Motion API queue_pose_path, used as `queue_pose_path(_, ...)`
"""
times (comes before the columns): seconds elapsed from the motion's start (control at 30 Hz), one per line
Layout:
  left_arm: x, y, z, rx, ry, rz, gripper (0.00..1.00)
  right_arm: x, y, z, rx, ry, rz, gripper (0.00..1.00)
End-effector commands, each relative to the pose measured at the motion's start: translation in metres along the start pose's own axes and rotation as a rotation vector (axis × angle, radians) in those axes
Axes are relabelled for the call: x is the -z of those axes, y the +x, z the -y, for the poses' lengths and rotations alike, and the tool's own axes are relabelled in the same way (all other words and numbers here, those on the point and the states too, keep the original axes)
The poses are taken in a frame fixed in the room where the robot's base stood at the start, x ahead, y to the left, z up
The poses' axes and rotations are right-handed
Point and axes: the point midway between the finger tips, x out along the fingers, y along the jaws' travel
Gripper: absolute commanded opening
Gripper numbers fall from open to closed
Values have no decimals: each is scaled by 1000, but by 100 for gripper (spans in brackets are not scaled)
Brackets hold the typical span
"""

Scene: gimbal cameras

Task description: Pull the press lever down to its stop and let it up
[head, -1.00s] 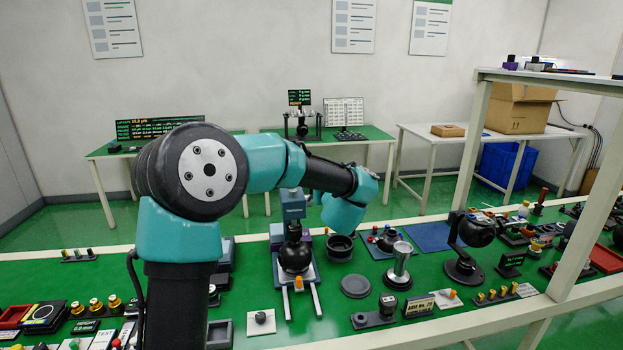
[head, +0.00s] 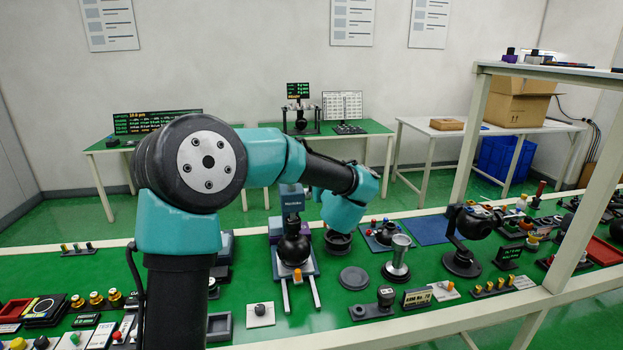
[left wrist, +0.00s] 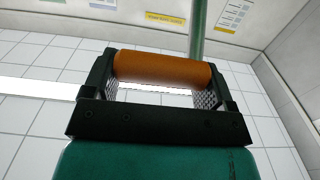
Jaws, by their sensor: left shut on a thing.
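An orange cylindrical handle (left wrist: 163,68), the grip of the press lever, lies crosswise between the two dark fingers of my left gripper (left wrist: 160,85) in the left wrist view. The gripper is shut on it. The rest of the lever is hidden there. In the head view a blue-grey upright unit (head: 291,203) with a black ball and two pale rails, apparently the press, stands on the green bench beside my left wrist. The lever cannot be made out there. My right gripper is not in view.
A grey disc (head: 354,278), a metal cup (head: 398,255) and a black ring (head: 338,243) stand right of the press. A small white plate (head: 261,316) lies in front. A white shelf frame (head: 473,140) rises at the right. The bench is crowded.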

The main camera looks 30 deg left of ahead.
Motion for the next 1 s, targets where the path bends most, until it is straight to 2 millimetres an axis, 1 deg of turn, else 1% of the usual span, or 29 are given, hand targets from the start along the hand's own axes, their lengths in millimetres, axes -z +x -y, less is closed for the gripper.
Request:
queue_pose_path(0.03,-4,-1,-1,-2,4,7,50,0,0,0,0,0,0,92)
queue_pose_path(0.17,-2,1,-1,-2,3,7,50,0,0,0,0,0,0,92)
queue_pose_path(0.6,18,20,-1,-1,3,4,50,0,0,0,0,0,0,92)
queue_pose_path(1.0,21,22,-1,-1,2,2,50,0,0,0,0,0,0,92)
